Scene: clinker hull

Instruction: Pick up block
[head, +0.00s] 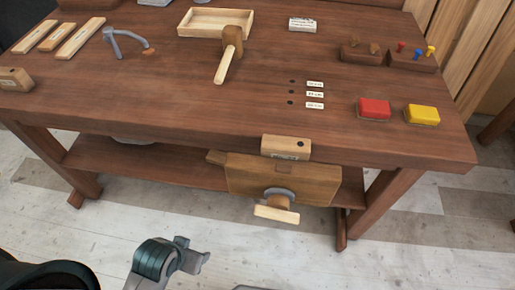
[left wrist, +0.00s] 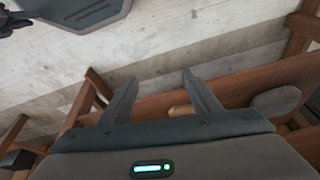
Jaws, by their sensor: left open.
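A light wooden block (head: 286,148) with a small label and a dark hole sits at the bench's front edge, directly above the vise. Another light wooden block (head: 14,80) with a label stands at the bench's left end, partly cut off by the picture edge. My left gripper's two fingers are apart and empty in the left wrist view (left wrist: 163,95), below bench height, with floor and bench framework beyond them. A small tan thing (left wrist: 181,110) shows low between the fingers; I cannot tell what it is. My left arm shows low in the head view, away from both blocks. My right gripper does not show.
The wooden vise (head: 285,180) with its handle juts from the bench front. On the workbench (head: 180,110) are a mallet (head: 231,50), a tray (head: 216,22), red (head: 374,108) and yellow (head: 422,114) boxes, and wooden strips (head: 80,38).

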